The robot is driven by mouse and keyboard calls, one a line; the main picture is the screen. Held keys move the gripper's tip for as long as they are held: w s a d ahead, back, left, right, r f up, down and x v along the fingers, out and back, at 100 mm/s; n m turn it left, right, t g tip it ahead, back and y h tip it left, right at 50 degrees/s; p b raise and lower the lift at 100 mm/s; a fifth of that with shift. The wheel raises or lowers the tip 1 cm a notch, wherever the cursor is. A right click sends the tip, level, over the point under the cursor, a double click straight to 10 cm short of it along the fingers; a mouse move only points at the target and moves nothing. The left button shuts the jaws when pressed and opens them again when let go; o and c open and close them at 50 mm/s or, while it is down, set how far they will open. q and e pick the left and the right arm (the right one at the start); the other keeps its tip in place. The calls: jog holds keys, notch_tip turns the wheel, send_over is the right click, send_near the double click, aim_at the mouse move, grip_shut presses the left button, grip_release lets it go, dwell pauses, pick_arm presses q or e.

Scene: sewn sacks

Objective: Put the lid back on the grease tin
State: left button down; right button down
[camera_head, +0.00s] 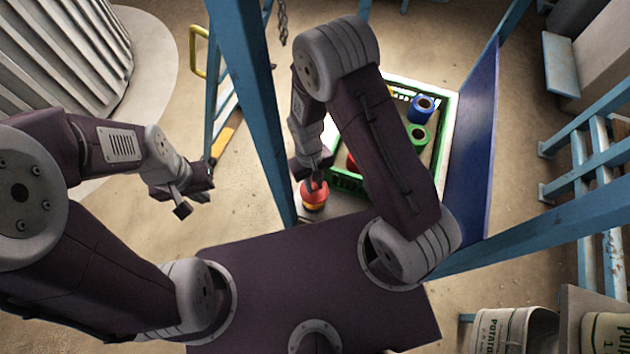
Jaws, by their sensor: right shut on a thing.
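My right gripper (314,184) points down and is shut on a round red piece (314,196), which looks like the lid. A yellow-orange band (314,207) shows just under the red piece and looks like the grease tin. From this angle I cannot tell whether the lid touches the tin or hangs just above it. The fingertips are partly hidden against the red. My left gripper (191,204) is empty, in the air to the left, well apart from the tin, with its fingers spread.
A green crate (440,150) with blue, green, red and yellow spool-like things stands behind my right arm. A blue post (262,120) rises just left of the tin. A blue panel (474,150) stands to the right. Potato sacks (505,333) lie at lower right.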

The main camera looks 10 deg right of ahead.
aim_at(314, 193)
notch_tip(314, 193, down, 4)
jog(key=b, duration=0.4)
jog(key=shift+f, duration=0.1)
jog(key=shift+f+b, duration=0.3)
jog(key=shift+f, duration=0.5)
jog(key=shift+r+p, duration=0.1)
jog(key=shift+p, duration=0.35)
jog(key=shift+f, duration=0.2)
dwell(0.7)
jog(key=shift+p, duration=0.35)
dwell(0.4)
jog(key=c, duration=1.2)
grip_release()
jog(key=shift+o, duration=0.2)
